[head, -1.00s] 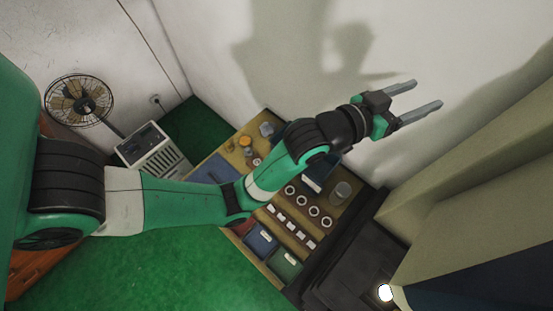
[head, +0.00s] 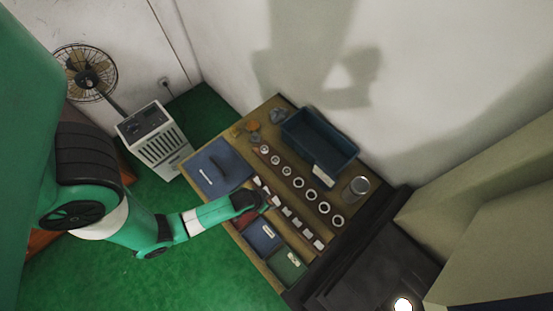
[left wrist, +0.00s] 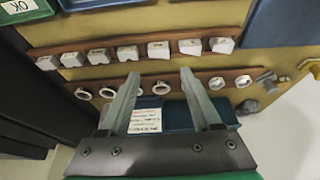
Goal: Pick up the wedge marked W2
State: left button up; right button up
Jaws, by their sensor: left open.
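Several white wedges stand in a row on a brown wooden strip; one near the middle (head: 286,211) shows in the head view, and the row shows along the top of the left wrist view (left wrist: 128,53). Their marks are too small to read, so I cannot tell which is W2. My left gripper (left wrist: 160,76) is open and empty, its two fingers pointing toward the strips in the left wrist view. My right gripper is not in view.
A second strip holds several bearing rings (head: 311,194). Blue (head: 262,237) and green (head: 288,266) bins lie in front. A blue mat (head: 212,170) is left.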

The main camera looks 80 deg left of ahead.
pick_arm(q)
jog(key=b, duration=0.4)
send_over(276, 201)
jog(key=s+d, duration=0.1)
jog(key=s, duration=0.1)
notch_tip(276, 201, down, 5)
jog(key=shift+s+f, duration=0.1)
jog(key=shift+s, duration=0.05)
jog(key=b+x, duration=0.2)
jog(key=x, duration=0.3)
jog(key=shift+d, duration=0.1)
grip_shut()
